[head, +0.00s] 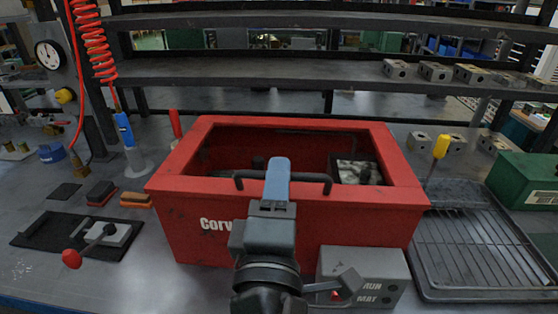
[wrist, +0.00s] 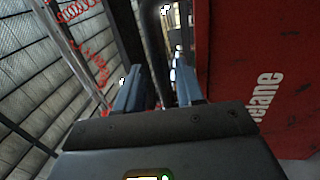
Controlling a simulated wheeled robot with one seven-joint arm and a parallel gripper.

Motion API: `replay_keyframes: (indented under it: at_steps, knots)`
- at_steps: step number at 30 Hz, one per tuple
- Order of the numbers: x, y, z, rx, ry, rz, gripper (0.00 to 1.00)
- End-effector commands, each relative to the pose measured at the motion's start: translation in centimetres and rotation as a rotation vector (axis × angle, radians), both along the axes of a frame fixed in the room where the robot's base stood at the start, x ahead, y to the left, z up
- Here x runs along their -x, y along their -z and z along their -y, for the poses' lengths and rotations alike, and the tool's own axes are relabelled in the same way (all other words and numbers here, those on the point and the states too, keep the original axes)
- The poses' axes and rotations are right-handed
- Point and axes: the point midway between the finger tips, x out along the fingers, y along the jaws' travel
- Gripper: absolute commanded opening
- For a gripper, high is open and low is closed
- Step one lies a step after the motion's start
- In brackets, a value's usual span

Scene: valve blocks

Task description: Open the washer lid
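The red washer (head: 190,222) stands on the bench in the middle of the head view. Its dark inside shows through a wide red frame on top. A black bar handle (head: 316,179) runs along the upper front edge. My gripper (head: 277,176) is at the handle's middle and hides part of it. In the wrist view, my gripper's two fingers (wrist: 160,88) stand apart with a dark bar (wrist: 157,45) between them. I cannot tell whether they press on it. The washer's lettered red front (wrist: 240,85) fills the right of the wrist view.
A grey block with a lever (head: 385,272) stands at the washer's front right. A wire rack tray (head: 480,250) and green box (head: 525,180) are to the right. A black mat (head: 35,228) and colored brushes lie left. Valve blocks (head: 435,71) sit on the shelf behind.

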Motion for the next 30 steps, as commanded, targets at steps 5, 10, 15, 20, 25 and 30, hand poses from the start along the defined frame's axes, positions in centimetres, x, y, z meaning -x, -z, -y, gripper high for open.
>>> replay_keyframes:
  at_steps: [5, 10, 15, 20, 25, 30]
  knots:
    - [-2.5, -0.7, 0.1, -0.001, 0.001, 0.001, 0.38]
    - [-3.6, -0.7, 0.2, -0.001, 0.0, -0.001, 0.38]
    - [-3.8, -0.7, 0.2, -0.001, -0.001, -0.001, 0.38]
    - [-3.8, -0.7, 0.2, -0.001, 0.0, -0.001, 0.34]
    - [-3.8, -0.7, 0.2, -0.001, 0.0, -0.001, 0.18]
    - [-3.8, -0.7, 0.2, -0.002, 0.0, -0.001, 0.01]
